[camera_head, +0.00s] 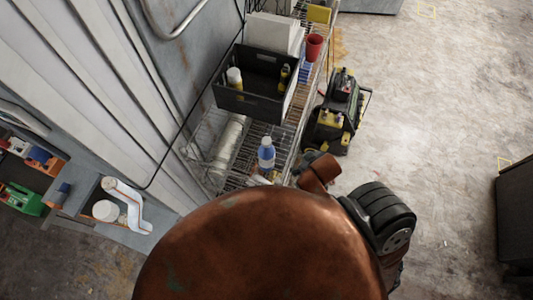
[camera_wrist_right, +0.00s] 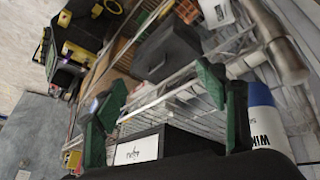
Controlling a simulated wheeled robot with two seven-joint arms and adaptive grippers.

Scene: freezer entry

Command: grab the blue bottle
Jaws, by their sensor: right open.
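The blue bottle (camera_head: 266,155), with a white cap, stands upright on a wire shelf in the head view. In the right wrist view, a blue and white bottle (camera_wrist_right: 261,118), apparently the same one, is at the right edge, partly cut off by the frame. My right gripper (camera_wrist_right: 163,88) is open, its green fingers spread with nothing between them. The bottle is outside the jaws, beside the right-hand finger in that view; I cannot tell whether they touch. My right gripper is hidden in the head view. My left gripper shows in neither view.
A black crate (camera_head: 248,101) holding a few bottles stands on the shelf behind the bottle. A red cup (camera_head: 314,46) is farther back. A pipe-like white roll (camera_head: 228,143) lies left of the bottle. A black and yellow machine (camera_head: 335,112) stands on the floor right of the shelf.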

